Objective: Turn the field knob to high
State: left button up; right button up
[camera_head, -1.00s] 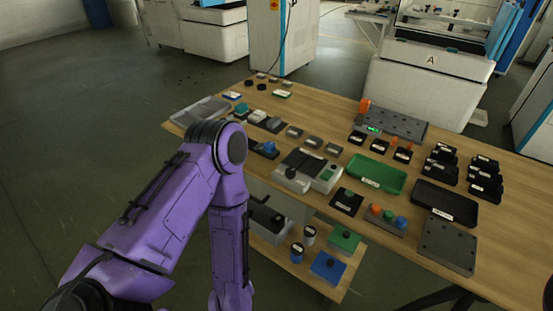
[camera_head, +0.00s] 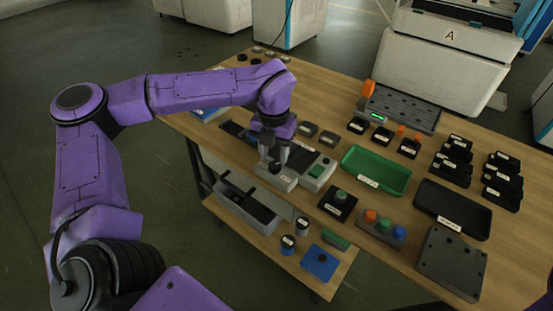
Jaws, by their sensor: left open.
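A small light-grey box (camera_head: 288,184) sits near the front edge of the wooden table, with a dark round knob (camera_head: 275,168) on top. I take this for the field knob, but its label and setting are too small to read. My left gripper (camera_head: 274,161) points down over this box, its two fingers apart at either side of the knob. I cannot tell whether the fingers touch the knob. My left wrist and gripper hide part of the box and what lies behind it. My right gripper is out of view.
A green tray (camera_head: 376,171) and a black tray (camera_head: 453,208) lie further right. A lower shelf (camera_head: 306,268) juts out below the table front.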

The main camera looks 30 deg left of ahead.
aim_at(276, 164)
pick_arm(q)
notch_tip(276, 164, down, 3)
jog(key=shift+w+r, duration=0.1)
jog(key=shift+w, duration=0.05)
jog(key=shift+d+f, duration=0.1)
jog(key=shift+f, duration=0.2)
jog(key=shift+c, duration=0.3)
jog(key=c, duration=0.7)
jog(key=shift+r+m+p, duration=0.25)
jog(key=shift+m+p, duration=1.15)
jog(key=shift+p, duration=0.25)
jog(key=m+p, duration=0.2)
jog(key=shift+p, duration=0.3)
jog(key=shift+f+m+p, duration=0.2)
jog(key=shift+m+p, duration=0.3)
jog(key=shift+m, duration=0.3)
